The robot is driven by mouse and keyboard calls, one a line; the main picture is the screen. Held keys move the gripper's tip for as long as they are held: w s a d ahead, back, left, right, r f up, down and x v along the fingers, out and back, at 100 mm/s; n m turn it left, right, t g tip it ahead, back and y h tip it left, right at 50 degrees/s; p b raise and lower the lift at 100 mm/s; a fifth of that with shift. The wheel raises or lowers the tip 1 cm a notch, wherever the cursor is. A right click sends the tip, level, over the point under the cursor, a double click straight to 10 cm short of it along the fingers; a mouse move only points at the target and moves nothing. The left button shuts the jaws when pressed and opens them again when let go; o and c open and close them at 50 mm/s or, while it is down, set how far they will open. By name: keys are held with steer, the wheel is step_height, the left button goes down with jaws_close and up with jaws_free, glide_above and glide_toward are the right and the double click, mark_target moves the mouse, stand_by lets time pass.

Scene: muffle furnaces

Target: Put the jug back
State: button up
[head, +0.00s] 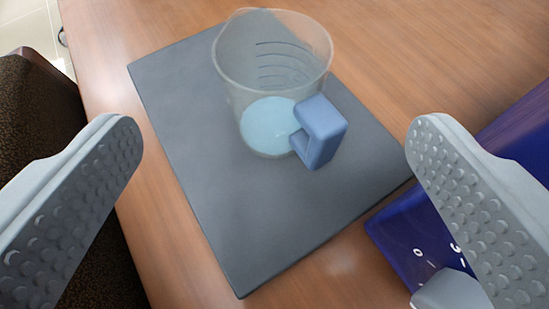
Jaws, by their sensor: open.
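A clear jug (275,75) with measuring marks and a blue handle (321,131) stands upright on a dark grey mat (240,220). Some light blue liquid shows at its bottom. The handle points toward the lower right, toward me. My gripper (270,145) is open, with one grey studded finger at the left and one at the right of the view. The jug lies between and beyond the fingertips, and neither finger touches it.
The mat lies on a wooden table (165,240). A dark blue object with white markings (405,235) stands at the right, partly behind the right finger. A dark speckled brown thing (35,110) is at the left, beside the table edge. Bare table lies behind the mat.

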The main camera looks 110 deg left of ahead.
steer(key=shift+v, duration=0.75)
steer(key=s+d+r+m+t+h, duration=0.6)
steer(key=s+d+r+m+t, duration=0.1)
steer(key=s+r+m+t, duration=0.3)
steer(key=s+d+r+m+t+h, duration=0.6)
steer(key=s+d+r+m+t, duration=0.1)
steer(key=s+r+m+t, duration=0.3)
steer(key=shift+r+m+t, duration=0.2)
steer(key=shift+m+t, duration=0.3)
steer(key=shift+m, duration=0.1)
